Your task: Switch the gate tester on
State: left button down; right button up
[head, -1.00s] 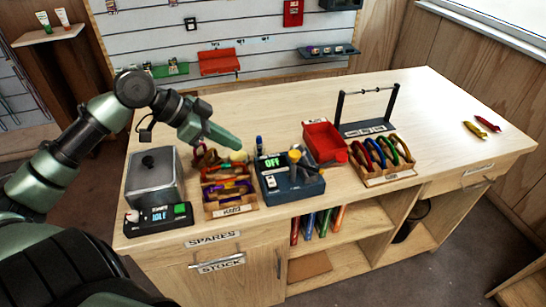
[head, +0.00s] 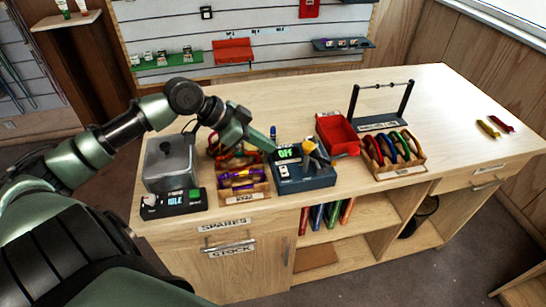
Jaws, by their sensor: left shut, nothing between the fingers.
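The gate tester (head: 308,181) is a dark blue box on the workbench, with a lit green display (head: 287,153) reading OFF. A small white part (head: 284,171) is on its front left, perhaps a switch. Grey and yellow parts (head: 312,150) rise from its right side. My left gripper (head: 270,147) is shut and empty, its tip just left of the display. I cannot tell whether it touches the tester. My right gripper is out of view.
A grey lidded box (head: 168,165) with a panel reading IDLE (head: 175,201) stands left. A wooden tray (head: 244,196) of colourful gear lies under my arm. A red bin (head: 337,134), a carabiner rack (head: 400,172) and a bar stand (head: 377,126) are right. The bench's back is clear.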

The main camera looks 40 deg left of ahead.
aim_at(285, 170)
pick_arm(q)
jog(key=f, duration=0.2)
jog(key=w+d+f+p, duration=0.1)
jog(key=f, duration=0.3)
jog(key=shift+w+d+p, duration=0.15)
jog(key=shift+w+p, duration=0.1)
jog(key=shift+p, duration=0.1)
jog(key=shift+f, duration=0.1)
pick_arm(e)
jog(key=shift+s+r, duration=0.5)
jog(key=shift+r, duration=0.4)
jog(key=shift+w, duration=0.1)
pick_arm(q)
jog(key=shift+w+f+n, duration=0.1)
jog(key=shift+f+n, duration=0.2)
jog(key=shift+h, duration=0.3)
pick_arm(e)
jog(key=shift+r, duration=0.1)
